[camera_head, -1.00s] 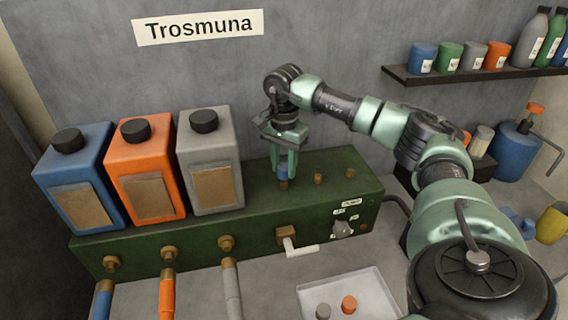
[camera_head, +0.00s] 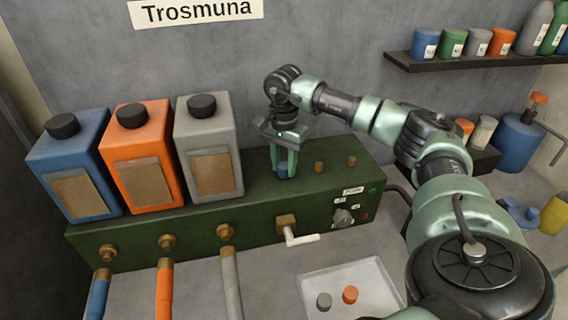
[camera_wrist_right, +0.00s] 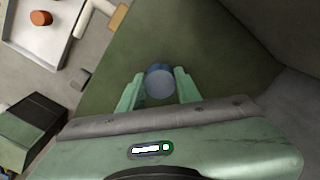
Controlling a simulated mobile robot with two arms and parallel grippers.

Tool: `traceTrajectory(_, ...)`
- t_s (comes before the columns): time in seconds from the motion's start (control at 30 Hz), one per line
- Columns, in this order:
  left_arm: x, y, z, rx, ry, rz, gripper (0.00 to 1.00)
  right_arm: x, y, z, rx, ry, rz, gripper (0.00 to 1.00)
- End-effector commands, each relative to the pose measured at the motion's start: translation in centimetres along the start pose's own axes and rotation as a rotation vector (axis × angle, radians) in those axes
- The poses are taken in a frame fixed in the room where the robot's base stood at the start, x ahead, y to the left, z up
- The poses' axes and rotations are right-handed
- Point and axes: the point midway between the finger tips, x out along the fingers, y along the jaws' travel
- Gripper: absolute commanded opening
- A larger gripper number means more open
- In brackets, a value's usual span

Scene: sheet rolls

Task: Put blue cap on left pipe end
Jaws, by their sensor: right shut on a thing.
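The blue cap (camera_head: 283,171) is between the fingertips of my right gripper (camera_head: 284,168), which is shut on it. In the right wrist view the cap (camera_wrist_right: 160,83) shows as a round blue disc between the two green fingers. The cap is at the left pipe end on top of the green box (camera_head: 160,235), and that pipe end is hidden under it. I cannot tell whether it is fully seated. The middle pipe end (camera_head: 319,166) and the right pipe end (camera_head: 351,161) are bare brass stubs. My left gripper is out of view.
Blue (camera_head: 70,165), orange (camera_head: 140,160) and grey (camera_head: 207,150) canisters stand left of the gripper. A white tray (camera_head: 372,285) in front holds a grey cap (camera_head: 324,301) and an orange cap (camera_head: 350,295). A white-handled valve (camera_head: 300,240) sticks out of the box front.

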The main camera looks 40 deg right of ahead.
Motion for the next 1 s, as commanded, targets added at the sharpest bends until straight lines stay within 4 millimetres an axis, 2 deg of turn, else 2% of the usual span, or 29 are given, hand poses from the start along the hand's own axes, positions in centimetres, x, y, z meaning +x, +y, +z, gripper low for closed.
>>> traceTrajectory(0.43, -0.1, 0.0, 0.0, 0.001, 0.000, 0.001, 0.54, 0.0, 0.0, 0.1, 0.000, 0.000, 0.000, 0.00)
traceTrajectory(0.47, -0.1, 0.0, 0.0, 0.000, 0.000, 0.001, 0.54, 0.0, 0.0, 0.1, 0.000, 0.000, 0.000, 0.36)
traceTrajectory(0.53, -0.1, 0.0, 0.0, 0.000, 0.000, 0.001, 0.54, 0.0, 0.0, 0.1, 0.000, 0.000, 0.000, 0.55)
traceTrajectory(0.57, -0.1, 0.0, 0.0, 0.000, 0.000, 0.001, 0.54, 0.0, 0.0, 0.1, 0.000, 0.000, 0.000, 0.59)
traceTrajectory(0.87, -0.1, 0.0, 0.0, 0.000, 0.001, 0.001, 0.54, -0.1, 0.0, 0.1, 0.000, 0.000, 0.000, 0.59)
traceTrajectory(1.0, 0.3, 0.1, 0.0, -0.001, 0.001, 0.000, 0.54, -1.1, -0.1, 0.1, 0.000, 0.000, -0.004, 0.59)
